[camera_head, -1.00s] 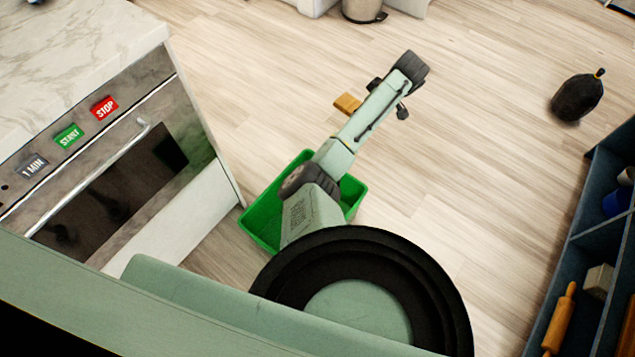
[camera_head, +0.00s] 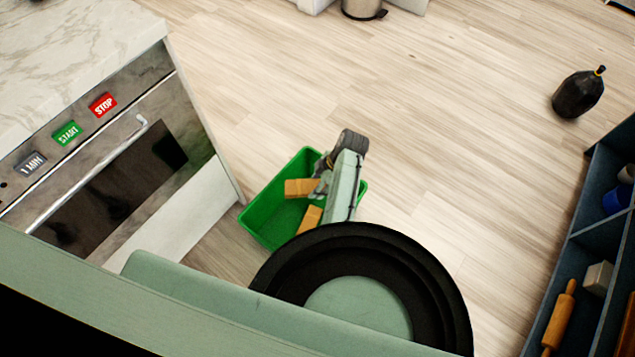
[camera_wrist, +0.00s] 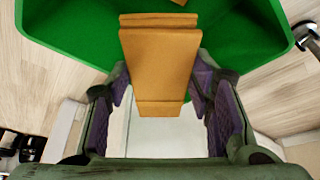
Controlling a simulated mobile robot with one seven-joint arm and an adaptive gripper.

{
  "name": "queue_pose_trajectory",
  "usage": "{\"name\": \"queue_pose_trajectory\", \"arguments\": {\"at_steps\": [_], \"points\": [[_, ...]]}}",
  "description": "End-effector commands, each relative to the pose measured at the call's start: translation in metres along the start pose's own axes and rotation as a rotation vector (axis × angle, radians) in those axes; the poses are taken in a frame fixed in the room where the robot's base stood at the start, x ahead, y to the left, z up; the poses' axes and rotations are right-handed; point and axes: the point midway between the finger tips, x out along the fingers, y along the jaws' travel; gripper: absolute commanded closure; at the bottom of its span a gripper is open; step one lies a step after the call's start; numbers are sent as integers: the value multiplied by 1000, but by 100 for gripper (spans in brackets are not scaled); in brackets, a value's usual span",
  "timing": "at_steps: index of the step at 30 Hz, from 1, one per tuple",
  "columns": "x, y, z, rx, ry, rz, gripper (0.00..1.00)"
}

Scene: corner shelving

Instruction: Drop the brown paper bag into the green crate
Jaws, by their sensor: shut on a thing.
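The brown paper bag (camera_wrist: 158,65) is held between the two fingers of my gripper (camera_wrist: 160,95) in the wrist view. In the head view the bag (camera_head: 300,188) is over the green crate (camera_head: 262,212), and my gripper (camera_head: 322,178) is at its right end, partly hidden by my arm. The crate (camera_wrist: 80,30) fills the top of the wrist view behind the bag. Another brown block-like item (camera_head: 309,219) lies inside the crate, partly hidden by my arm. I cannot tell whether the held bag touches the crate.
An oven (camera_head: 110,150) under a marble counter stands left of the crate. A dark blue shelf (camera_head: 575,262) with a rolling pin (camera_head: 560,315) is at the right. A black bag-like object (camera_head: 577,95) stands on the floor.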

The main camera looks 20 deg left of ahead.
Motion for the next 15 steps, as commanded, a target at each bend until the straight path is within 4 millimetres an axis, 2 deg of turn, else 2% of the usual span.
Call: {"name": "queue_pose_trajectory", "arguments": {"at_steps": [1, 7, 15], "points": [[11, 0, 4, -1, 0, 0, 80], [33, 0, 13, 0, 0, 0, 80], [42, 0, 17, 1, -1, 0, 80]]}}
